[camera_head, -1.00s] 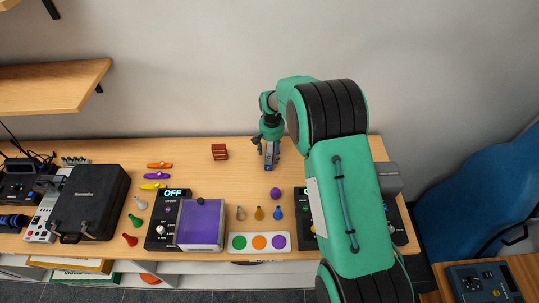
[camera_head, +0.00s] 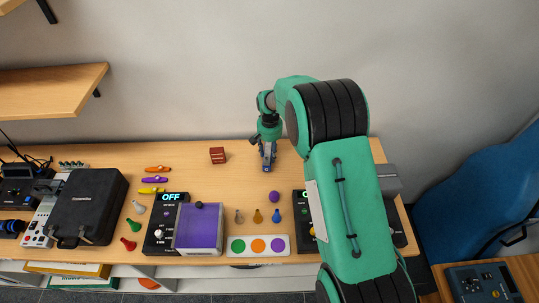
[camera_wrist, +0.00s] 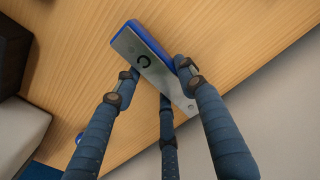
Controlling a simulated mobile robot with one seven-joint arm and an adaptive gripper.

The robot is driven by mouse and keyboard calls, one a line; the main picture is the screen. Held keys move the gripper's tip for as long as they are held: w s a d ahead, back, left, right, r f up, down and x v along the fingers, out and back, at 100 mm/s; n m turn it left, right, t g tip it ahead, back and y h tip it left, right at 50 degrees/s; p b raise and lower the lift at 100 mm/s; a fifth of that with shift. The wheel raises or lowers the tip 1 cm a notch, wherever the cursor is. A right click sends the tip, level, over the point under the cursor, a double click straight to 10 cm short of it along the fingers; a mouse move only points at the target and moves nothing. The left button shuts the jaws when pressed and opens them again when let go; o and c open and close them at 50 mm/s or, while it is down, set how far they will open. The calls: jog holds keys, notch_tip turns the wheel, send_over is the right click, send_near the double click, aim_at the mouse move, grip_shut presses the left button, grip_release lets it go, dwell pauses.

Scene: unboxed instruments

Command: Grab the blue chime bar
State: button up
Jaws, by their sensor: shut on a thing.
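The blue chime bar shows in the wrist view (camera_wrist: 157,68), with a silver metal top plate marked with a "C" over a blue base. My gripper (camera_wrist: 160,82) has its fingers closed on both long sides of the bar, with a third finger reaching beneath or along it. In the head view, my gripper (camera_head: 267,164) points down near the back of the wooden table. A little of the blue bar (camera_head: 267,168) shows between the fingers there. Whether the bar touches the tabletop is hard to tell.
A red-brown box (camera_head: 218,155) stands left of my gripper. A purple ball (camera_head: 274,196) lies in front. The wall is close behind.

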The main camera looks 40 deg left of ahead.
aim_at(270, 152)
notch_tip(270, 152, up, 8)
jog(key=shift+r, duration=0.25)
